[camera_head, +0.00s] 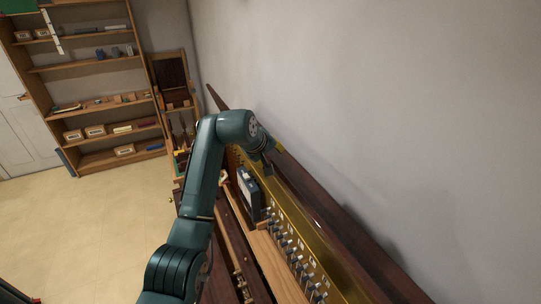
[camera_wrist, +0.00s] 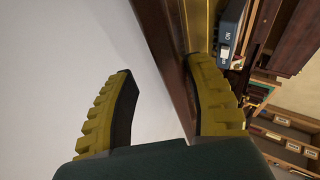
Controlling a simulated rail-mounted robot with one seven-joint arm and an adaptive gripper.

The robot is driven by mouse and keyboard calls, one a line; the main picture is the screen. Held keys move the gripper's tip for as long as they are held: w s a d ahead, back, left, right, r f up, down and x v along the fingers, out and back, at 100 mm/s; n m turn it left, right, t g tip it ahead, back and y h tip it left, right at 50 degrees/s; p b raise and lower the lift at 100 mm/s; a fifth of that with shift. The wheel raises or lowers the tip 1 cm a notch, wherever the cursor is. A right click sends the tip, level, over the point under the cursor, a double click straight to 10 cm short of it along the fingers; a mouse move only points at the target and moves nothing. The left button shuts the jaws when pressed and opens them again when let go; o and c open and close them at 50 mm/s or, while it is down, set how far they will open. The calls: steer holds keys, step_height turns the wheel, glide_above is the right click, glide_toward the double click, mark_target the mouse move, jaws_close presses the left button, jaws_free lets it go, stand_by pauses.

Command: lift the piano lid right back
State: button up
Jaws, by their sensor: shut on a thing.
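The piano lid (camera_head: 350,235) is a long dark red-brown board, standing raised along the back of the piano close to the wall. In the wrist view the lid (camera_wrist: 165,30) runs down between my two yellow ribbed fingers, close against the right one. My gripper (camera_head: 267,151) is at the lid's upper edge, about midway along it, and is shut on it with the fingers well apart; the wrist view shows the gripper (camera_wrist: 160,67) most clearly. My arm hides part of the lid and piano in the head view.
The pale wall (camera_head: 400,110) is close behind the lid. A brass-coloured strip (camera_head: 300,222) and a row of small pegs (camera_head: 290,247) lie in front of it. A dark blue box (camera_head: 250,192) stands inside the piano.

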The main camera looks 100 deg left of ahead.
steer(key=shift+w+d+r+p, duration=0.1)
steer(key=shift+d+r+p, duration=0.15)
steer(key=shift+r, duration=0.25)
steer(key=shift+s+d+r+p, duration=0.15)
steer(key=shift+r+p, duration=0.15)
steer(key=shift+r, duration=0.15)
steer(key=shift+w+d+r+p, duration=0.2)
steer(key=shift+r+p, duration=0.1)
steer(key=shift+r, duration=0.2)
steer(key=w+a+r+p+v, duration=0.1)
steer(key=w+r+p+v, duration=0.1)
steer(key=v, duration=1.3)
steer(key=shift+a, duration=0.25)
steer(key=shift+w+r, duration=0.1)
steer(key=shift+w, duration=0.05)
